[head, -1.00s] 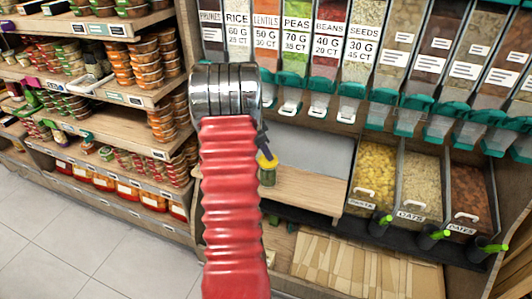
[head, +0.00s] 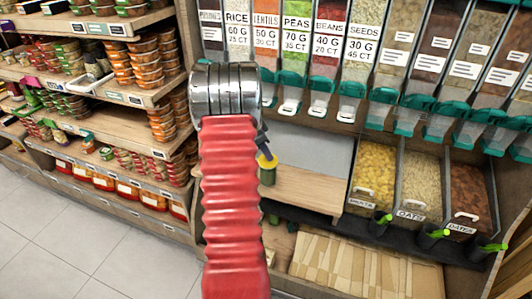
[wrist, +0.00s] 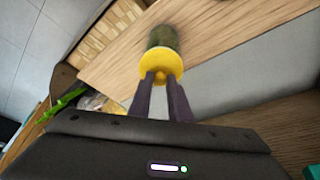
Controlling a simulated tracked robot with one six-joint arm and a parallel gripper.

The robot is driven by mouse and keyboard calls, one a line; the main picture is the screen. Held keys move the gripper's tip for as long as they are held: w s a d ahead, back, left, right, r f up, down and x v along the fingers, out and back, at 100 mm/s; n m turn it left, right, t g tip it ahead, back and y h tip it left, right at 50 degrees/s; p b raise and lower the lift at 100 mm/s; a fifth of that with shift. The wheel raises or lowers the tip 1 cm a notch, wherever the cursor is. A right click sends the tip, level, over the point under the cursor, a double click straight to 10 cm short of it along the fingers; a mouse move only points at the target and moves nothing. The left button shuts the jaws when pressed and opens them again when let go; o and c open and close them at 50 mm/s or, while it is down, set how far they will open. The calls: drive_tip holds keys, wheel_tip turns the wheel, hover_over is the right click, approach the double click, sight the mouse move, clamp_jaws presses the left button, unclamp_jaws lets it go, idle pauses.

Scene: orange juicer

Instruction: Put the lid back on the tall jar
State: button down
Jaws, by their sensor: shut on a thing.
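A tall green jar (head: 268,177) stands on the wooden shelf, partly hidden behind the yellow lid and my red arm. My gripper (head: 264,151) is above it, shut on the yellow lid (head: 267,162). In the wrist view, the two dark fingers of my gripper (wrist: 160,76) grip the lid (wrist: 161,62) at its near side. The jar (wrist: 163,36) is right beyond the lid, lined up with it. The lid covers the jar's mouth from view, so I cannot tell whether it is seated or just above.
The wooden shelf (head: 305,192) is bare to the right of the jar. Bins of dry food (head: 376,170) stand farther right, and dispensers with teal spouts (head: 383,97) hang above. Shelves of packaged food (head: 110,120) stand at the left.

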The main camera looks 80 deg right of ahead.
drive_tip(key=c, duration=1.6)
unclamp_jaws()
drive_tip(key=shift+o, duration=0.8)
drive_tip(key=o, duration=0.4)
drive_tip(key=shift+c, duration=0.2)
drive_tip(key=shift+r, duration=3.5)
drive_tip(key=shift+c, duration=0.5)
clamp_jaws()
